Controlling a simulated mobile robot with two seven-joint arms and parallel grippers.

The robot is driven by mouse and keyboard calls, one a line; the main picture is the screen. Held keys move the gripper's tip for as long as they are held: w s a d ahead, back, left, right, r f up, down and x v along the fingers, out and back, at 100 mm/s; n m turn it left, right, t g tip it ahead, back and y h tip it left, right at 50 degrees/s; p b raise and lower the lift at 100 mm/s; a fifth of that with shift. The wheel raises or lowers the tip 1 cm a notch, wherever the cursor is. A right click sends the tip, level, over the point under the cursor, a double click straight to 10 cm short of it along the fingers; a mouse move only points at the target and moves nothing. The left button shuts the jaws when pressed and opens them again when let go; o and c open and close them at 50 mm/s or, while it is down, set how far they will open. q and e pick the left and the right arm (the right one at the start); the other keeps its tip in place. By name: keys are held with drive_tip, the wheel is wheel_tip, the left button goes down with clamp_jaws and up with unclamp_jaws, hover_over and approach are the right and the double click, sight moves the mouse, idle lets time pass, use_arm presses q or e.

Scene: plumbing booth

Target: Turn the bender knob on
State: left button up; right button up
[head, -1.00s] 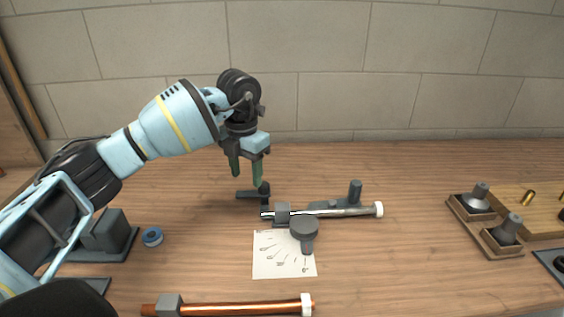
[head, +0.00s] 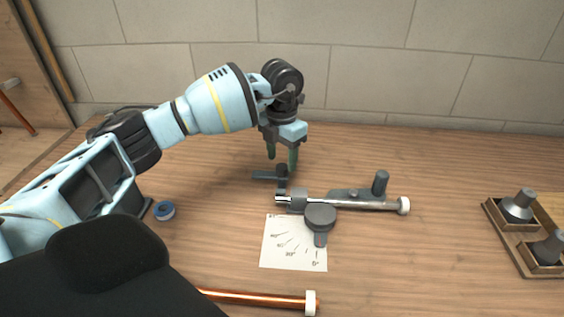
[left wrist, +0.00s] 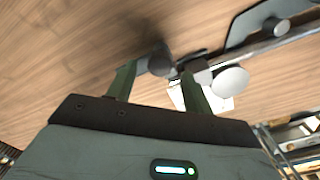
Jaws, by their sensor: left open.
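The bender (head: 345,196) stands on the wooden bench with a silver pipe lying through it. At its left end is a small dark upright knob (head: 281,171) with a short bar to its left. At its front is a round grey disc (head: 320,214) with a stub pointing near the 0° mark of a paper angle chart (head: 292,255). My left gripper (head: 282,164) is open and empty, pointing down just above the small knob. In the left wrist view that knob (left wrist: 161,62) shows between the green fingers (left wrist: 158,72); the disc (left wrist: 230,81) lies right of them. My right gripper is out of view.
A copper pipe (head: 255,298) with a white end lies at the front. A blue tape roll (head: 164,210) is at the left. A wooden tray (head: 511,240) with metal cones stands at the right. The bench between bender and tray is clear.

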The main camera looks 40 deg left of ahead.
sight(281, 173)
use_arm(q)
drive_tip(key=shift+f, duration=1.2)
clamp_jaws()
